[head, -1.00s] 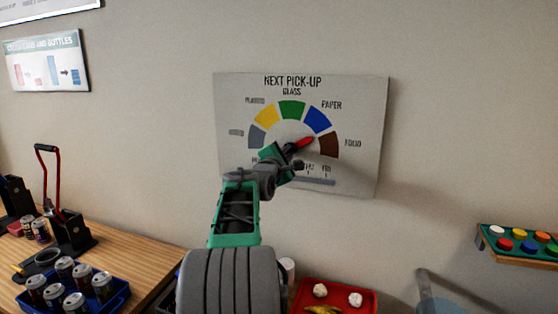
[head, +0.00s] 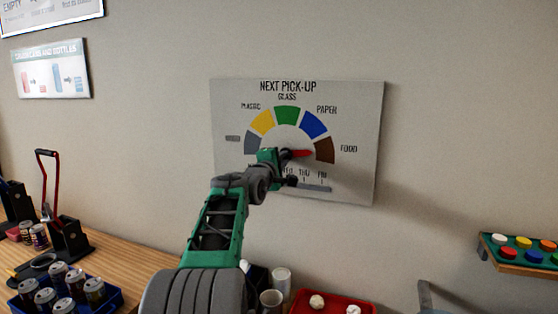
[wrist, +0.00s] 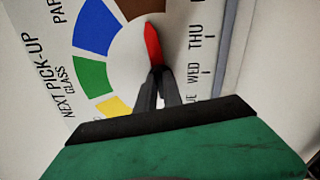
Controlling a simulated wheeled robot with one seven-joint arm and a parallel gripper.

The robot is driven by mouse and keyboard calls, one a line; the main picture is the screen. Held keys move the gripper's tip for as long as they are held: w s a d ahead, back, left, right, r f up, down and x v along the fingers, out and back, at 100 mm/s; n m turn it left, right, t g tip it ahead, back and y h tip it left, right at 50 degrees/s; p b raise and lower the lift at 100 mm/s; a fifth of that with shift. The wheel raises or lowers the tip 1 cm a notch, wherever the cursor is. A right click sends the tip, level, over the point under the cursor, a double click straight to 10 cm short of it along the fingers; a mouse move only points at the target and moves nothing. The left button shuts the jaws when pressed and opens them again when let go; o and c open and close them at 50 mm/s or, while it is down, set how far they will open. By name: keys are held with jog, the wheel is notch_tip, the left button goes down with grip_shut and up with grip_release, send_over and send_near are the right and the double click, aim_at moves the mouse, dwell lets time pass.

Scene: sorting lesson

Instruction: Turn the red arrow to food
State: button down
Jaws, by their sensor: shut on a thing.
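The "NEXT PICK-UP" board (head: 235,105) hangs on the wall with a half-ring of coloured segments. The red arrow (head: 302,153) points right, almost level, at the brown segment (head: 325,150) beside the word FOOD. In the wrist view the arrow (wrist: 152,43) points up toward the brown segment (wrist: 142,8). My gripper (head: 287,154) is at the dial's centre; in the wrist view its dark fingers (wrist: 157,78) are shut at the base of the arrow. The fingers and arm hide the pivot and part of the dial.
A slider strip (head: 315,188) with day names runs below the dial. A shelf of coloured buttons (head: 520,262) is at the right; a bench (head: 120,262) with cans is at the left.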

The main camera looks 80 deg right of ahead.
jog(key=shift+f, duration=0.15)
jog(key=c, duration=1.5)
grip_release()
jog(key=shift+a, duration=0.15)
jog(key=a+b, duration=0.1)
jog(key=a, duration=0.4)
jog(key=a+b, duration=0.1)
jog(key=a, duration=0.1)
jog(key=shift+w+a+b, duration=0.3)
jog(key=shift+w+b, duration=0.05)
